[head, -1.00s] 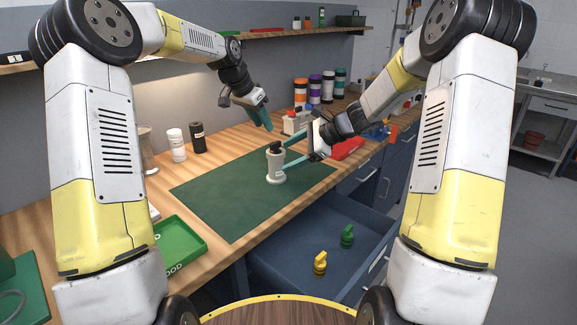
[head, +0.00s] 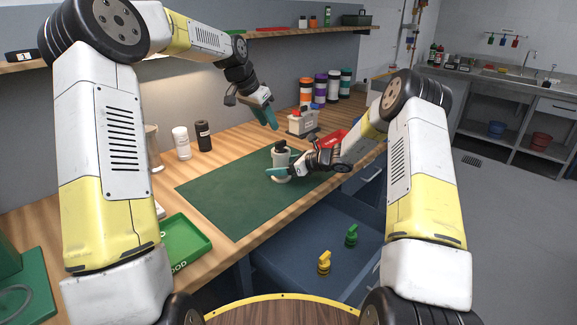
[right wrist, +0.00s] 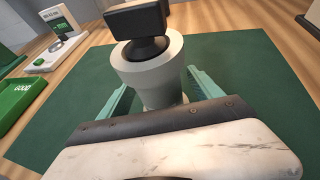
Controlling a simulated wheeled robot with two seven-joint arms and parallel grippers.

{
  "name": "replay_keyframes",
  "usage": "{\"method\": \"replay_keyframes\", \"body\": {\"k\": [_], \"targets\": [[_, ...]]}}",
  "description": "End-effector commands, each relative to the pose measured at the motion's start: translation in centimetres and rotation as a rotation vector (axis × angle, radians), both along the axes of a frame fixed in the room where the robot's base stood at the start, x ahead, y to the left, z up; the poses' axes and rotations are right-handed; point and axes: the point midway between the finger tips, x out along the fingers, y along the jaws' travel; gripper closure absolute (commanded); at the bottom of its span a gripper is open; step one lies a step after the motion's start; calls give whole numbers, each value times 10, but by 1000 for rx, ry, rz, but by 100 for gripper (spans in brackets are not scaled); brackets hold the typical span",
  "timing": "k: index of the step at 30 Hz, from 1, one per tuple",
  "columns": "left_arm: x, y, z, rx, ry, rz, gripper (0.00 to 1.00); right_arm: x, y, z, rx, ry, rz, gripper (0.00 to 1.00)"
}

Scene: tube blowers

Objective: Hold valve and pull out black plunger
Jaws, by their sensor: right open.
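The valve (head: 281,160) is a pale grey cylinder standing upright on the green mat, and it shows large in the right wrist view (right wrist: 148,75). Its black plunger (right wrist: 138,20) sticks up from the top, with a wide flat head. My right gripper (right wrist: 160,92) is open, low down, with one teal finger on each side of the valve body; contact cannot be told. The lower body and base are partly hidden by the right gripper. My left gripper (head: 271,119) hangs in the air above and behind the valve, fingers pointing down, apart from it; its opening is unclear.
The green mat (head: 225,195) is otherwise clear. A green GOOD tray (head: 186,240) lies at its front left. An open blue drawer below holds a yellow piece (head: 324,262) and a green piece (head: 351,236). A grey-and-red device (head: 301,123) and several bottles stand behind.

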Motion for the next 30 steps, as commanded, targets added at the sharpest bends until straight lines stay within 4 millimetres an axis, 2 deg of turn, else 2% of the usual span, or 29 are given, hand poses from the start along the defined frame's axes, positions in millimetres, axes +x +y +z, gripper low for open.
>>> {"method": "replay_keyframes", "body": {"k": [4,14,17,26,28,29,30], "targets": [[0,0,0,0,0,0,64,6,11,-5,0,0,1,25],[0,0,0,0,0,0,64,9,14,-7,-1,-1,-1,25],[0,0,0,0,0,0,64,9,14,-7,-1,-1,-1,41],[0,0,0,0,0,0,64,9,14,-7,-1,-1,-1,100],[0,0,0,0,0,0,64,9,14,-7,-1,-1,-1,100],[0,0,0,0,0,0,64,9,14,-7,-1,-1,-1,53],[0,0,0,0,0,0,64,9,14,-7,-1,-1,-1,61]]}}
